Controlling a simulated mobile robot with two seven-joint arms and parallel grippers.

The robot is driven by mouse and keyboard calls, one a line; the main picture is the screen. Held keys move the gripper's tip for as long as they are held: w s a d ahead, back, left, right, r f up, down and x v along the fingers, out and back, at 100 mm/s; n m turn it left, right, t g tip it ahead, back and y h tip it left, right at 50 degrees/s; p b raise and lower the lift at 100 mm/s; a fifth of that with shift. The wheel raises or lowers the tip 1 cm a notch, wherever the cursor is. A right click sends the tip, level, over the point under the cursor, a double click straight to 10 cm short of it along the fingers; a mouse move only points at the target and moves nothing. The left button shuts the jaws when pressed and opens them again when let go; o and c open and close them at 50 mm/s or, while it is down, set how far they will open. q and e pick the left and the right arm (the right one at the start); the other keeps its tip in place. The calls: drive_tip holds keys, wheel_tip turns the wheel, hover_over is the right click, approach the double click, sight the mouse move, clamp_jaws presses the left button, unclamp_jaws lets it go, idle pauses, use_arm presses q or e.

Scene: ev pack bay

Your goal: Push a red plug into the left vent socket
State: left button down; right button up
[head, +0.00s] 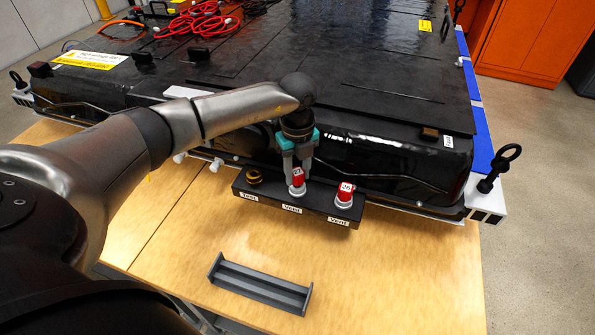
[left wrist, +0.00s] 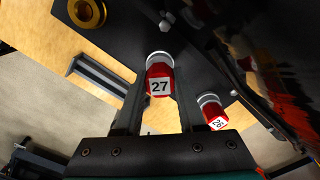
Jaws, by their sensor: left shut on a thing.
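A black block (head: 325,211) on the front of the pack has a brass test port (head: 253,177) and two sockets labelled "Vent". My left gripper (head: 297,181) points down at the left vent socket, shut on a red plug marked 27 (head: 298,175). The plug stands upright at that socket, with a whitish collar below it; how deep it sits I cannot tell. In the left wrist view plug 27 (left wrist: 159,82) is between the fingers. Another red plug marked 26 (head: 345,190) stands at the right vent socket; it also shows in the left wrist view (left wrist: 215,115). My right gripper is out of view.
An empty dark grey rack (head: 259,286) lies on the wooden table (head: 400,275) in front of the block. The black battery pack (head: 390,85) fills the back. Red cables (head: 195,20) lie on it. The table at front right is clear.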

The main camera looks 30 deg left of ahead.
use_arm(q)
drive_tip(key=shift+s+f, duration=0.1)
drive_tip(key=shift+f, duration=0.6)
idle(2.5)
drive_tip(key=c, duration=1)
unclamp_jaws()
drive_tip(key=o, duration=1)
drive_tip(key=shift+r, duration=0.3)
drive_tip(key=shift+r+p, duration=1.15)
drive_tip(key=shift+p, duration=0.1)
drive_tip(key=shift+r, duration=0.2)
